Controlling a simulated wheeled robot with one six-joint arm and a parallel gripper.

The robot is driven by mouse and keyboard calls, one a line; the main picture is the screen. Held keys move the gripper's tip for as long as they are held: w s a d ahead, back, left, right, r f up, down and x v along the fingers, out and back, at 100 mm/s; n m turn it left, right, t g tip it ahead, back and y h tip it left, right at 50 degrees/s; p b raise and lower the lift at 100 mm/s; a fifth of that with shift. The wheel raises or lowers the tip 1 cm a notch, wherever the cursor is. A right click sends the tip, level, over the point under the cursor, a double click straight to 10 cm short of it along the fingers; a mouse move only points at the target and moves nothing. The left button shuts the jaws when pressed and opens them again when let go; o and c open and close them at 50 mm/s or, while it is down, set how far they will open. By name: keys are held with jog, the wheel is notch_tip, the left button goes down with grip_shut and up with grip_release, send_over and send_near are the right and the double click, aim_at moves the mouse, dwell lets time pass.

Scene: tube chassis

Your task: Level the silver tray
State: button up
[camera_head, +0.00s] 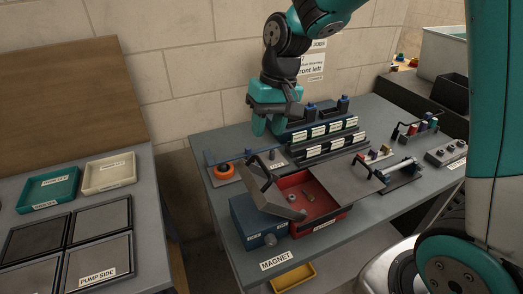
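A silver-grey tray-like piece (270,197) sits tilted over the left part of the blue and red box on the workbench, with a dark handle standing up at its back left. I cannot be sure that it is the silver tray of the task. Another flat grey plate (336,178) lies to the right of the red bin, and it looks about level. My gripper (267,128) hangs above the back of the bench, behind and above the tilted piece.
Labelled dark racks (318,137) stand behind the bins, close to my gripper. An orange ring (224,170) and a thin blue rod lie at left. The red bin (338,205) holds small parts. Small fixtures (400,172) stand at right. A side table (110,205) holds shallow trays.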

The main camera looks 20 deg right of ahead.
jog(key=f, duration=0.3)
jog(key=a+f+p, duration=0.1)
jog(key=f, duration=0.3)
jog(key=shift+a+f, duration=0.15)
jog(key=shift+a, duration=0.05)
grip_shut()
